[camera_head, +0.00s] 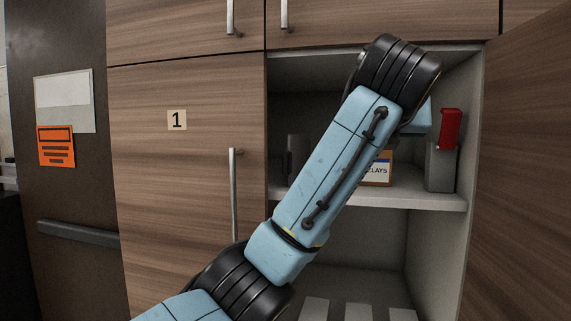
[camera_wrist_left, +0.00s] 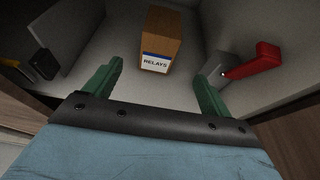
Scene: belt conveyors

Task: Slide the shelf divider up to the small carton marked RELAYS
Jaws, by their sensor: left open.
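The small brown carton marked RELAYS (camera_wrist_left: 160,42) stands on the shelf, its label facing me. In the head view, my left arm partly covers the carton (camera_head: 378,174). A thin grey upright panel (camera_wrist_left: 72,32), which looks like the shelf divider, stands to the carton's left, with a clear gap between them. My left gripper (camera_wrist_left: 160,82) is open and empty, its two green fingers apart in front of the carton. In the head view my forearm hides the gripper's fingers. My right gripper is in neither view.
A grey upright piece with a red top (camera_head: 450,130) stands right of the carton, close to my right-hand finger in the wrist view. A black and yellow item (camera_wrist_left: 38,62) is at the left. The shelf (camera_head: 425,200) has side walls; an open door (camera_head: 520,170) is at right.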

